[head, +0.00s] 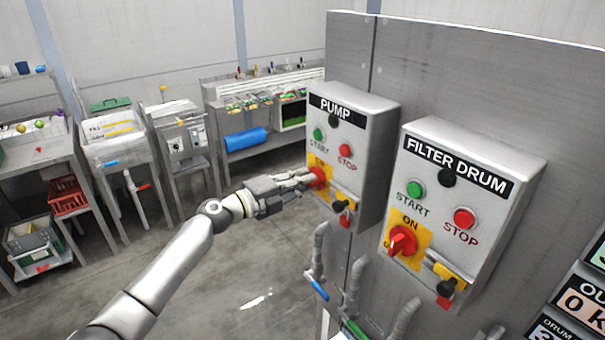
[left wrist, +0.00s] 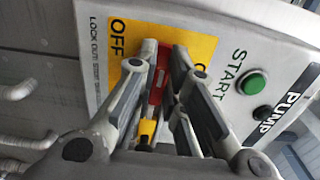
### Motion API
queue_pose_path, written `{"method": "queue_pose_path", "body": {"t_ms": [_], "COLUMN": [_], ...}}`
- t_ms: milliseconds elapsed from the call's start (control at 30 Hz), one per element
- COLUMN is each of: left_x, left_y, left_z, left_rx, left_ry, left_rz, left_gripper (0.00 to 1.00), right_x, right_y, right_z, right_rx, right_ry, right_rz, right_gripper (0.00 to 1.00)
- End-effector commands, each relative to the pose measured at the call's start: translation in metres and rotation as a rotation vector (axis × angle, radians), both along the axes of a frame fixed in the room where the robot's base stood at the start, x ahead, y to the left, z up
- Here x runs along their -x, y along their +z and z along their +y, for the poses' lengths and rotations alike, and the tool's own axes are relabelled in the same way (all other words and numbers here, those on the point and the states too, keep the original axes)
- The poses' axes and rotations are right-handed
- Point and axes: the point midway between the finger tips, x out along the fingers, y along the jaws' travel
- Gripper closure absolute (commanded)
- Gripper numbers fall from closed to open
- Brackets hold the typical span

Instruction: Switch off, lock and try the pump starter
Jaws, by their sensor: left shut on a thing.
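The pump starter (head: 370,120) is a grey box with a black PUMP label, a green START button (head: 318,134) and a red STOP button (head: 345,150). Its red rotary handle (head: 319,177) sits on a yellow plate. My left gripper (head: 309,178) is shut on this handle. In the left wrist view the red handle (left wrist: 157,84) lies between the fingers, with OFF readable on the yellow plate (left wrist: 193,50). The fingers hide part of the handle, so its exact position is unclear. Below the plate hang a yellow piece, a black knob (head: 340,206) and a red piece. My right gripper is not in view.
The filter drum starter (head: 480,165) stands right of the pump box, with its own red handle (head: 402,240) at ON. Pipes and a blue-handled valve (head: 316,286) lie below. Sinks and a bench (head: 255,150) stand behind left. The floor between is open.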

Motion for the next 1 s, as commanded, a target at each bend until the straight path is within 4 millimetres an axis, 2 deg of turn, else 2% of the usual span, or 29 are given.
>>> {"method": "queue_pose_path", "body": {"t_ms": [600, 633, 767, 1000], "left_x": [0.0, 0.0, 0.0, 0.0], "left_y": [-0.0014, -0.0015, -0.0013, -0.0007], "left_z": [0.0002, 0.0002, 0.0002, 0.0], "left_rx": [0.024, 0.024, 0.024, 0.022], "left_ry": [0.001, 0.001, 0.001, 0.0], "left_rz": [0.033, 0.033, 0.032, 0.031], "left_gripper": [1.0, 0.85, 0.68, 0.67], "right_x": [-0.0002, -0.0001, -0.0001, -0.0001], "right_y": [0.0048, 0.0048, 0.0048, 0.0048], "right_z": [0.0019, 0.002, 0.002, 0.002], "right_rx": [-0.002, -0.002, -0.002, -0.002], "right_ry": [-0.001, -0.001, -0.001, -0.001], "right_rz": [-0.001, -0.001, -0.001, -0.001], "right_gripper": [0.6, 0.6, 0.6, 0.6]}}
